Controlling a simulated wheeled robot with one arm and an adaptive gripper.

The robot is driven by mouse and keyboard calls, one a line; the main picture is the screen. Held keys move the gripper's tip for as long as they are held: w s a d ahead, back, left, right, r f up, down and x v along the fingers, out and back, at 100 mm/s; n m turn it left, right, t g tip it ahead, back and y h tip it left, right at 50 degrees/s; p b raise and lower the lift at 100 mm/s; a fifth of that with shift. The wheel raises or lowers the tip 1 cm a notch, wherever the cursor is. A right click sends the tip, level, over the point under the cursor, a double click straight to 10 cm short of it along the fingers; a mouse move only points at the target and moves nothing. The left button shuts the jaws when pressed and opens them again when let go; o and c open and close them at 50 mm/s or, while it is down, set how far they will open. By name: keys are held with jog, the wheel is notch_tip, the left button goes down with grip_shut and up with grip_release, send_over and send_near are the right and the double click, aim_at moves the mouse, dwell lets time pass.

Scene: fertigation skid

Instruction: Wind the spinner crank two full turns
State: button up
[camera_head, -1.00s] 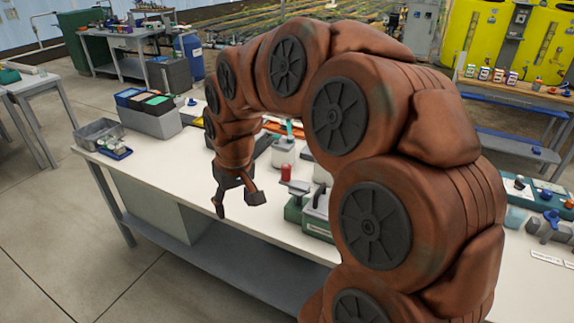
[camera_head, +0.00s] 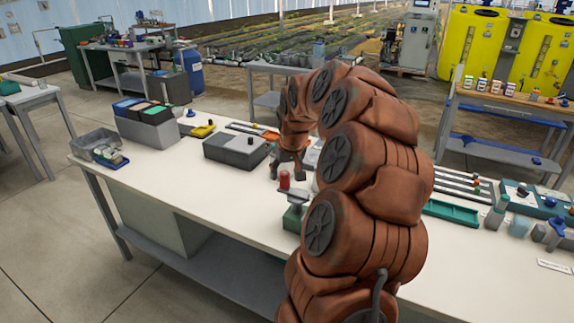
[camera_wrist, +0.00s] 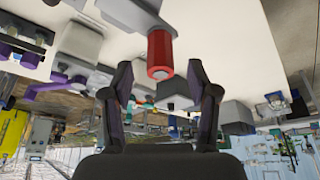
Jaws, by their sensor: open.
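The spinner crank has an upright red handle (camera_head: 284,180) on a grey crank arm (camera_head: 292,196), over a green base (camera_head: 293,218) near the front of the white bench. The base is partly hidden by my arm. My gripper (camera_head: 288,168) is open and empty, pointing down close by the red handle. In the wrist view, the red handle (camera_wrist: 160,54) sits in line with the gap between the two dark fingers of my gripper (camera_wrist: 160,68), around or just past their tips. No finger visibly touches it.
A grey box (camera_head: 236,149) stands to the left behind the crank. Bins with coloured lids (camera_head: 146,123) and a grey tray (camera_head: 93,142) are at the bench's left end. A green tray (camera_head: 451,212) lies right of my arm. The front-left bench top is clear.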

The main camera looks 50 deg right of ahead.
aim_at(284, 179)
jog(key=p+x, duration=0.1)
jog(key=x, duration=0.3)
jog(key=shift+w+f, duration=0.15)
jog(key=shift+f, duration=0.25)
grip_shut()
jog(key=c, duration=0.7)
grip_release()
jog(key=shift+c, duration=1.2)
jog(key=shift+o, duration=0.2)
jog(key=shift+d, duration=1.45)
